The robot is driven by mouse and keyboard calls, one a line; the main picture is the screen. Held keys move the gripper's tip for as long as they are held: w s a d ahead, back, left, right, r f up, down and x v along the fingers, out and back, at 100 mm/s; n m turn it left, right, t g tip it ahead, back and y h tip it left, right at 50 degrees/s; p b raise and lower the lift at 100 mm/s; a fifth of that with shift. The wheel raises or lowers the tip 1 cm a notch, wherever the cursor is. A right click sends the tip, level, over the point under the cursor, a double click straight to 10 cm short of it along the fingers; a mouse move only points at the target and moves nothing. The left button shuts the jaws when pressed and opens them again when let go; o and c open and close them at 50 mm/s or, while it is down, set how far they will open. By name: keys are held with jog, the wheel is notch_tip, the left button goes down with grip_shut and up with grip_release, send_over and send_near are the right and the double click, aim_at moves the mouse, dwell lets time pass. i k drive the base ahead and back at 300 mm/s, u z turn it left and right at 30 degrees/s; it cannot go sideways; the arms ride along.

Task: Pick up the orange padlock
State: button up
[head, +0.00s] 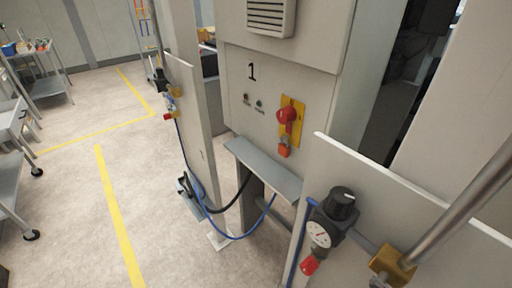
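The orange padlock (284,151) is small in the head view. It sits just below the red rotary switch (288,115) on a yellow plate (298,107), on the front of the grey cabinet marked 1. It appears to hang from the switch or plate, but its shackle is too small to make out. My gripper is not in view.
A grey ledge (262,168) juts out below the padlock. In the right foreground are a white panel (375,190), a gauge regulator (328,225) and a metal pipe (465,203). Hoses (232,237) loop near the floor. Carts (40,75) stand left; the floor between is open.

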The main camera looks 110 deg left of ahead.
aim_at(283, 149)
jog(key=u, duration=5)
jog(key=i, duration=3.25)
jog(key=z, duration=4.05)
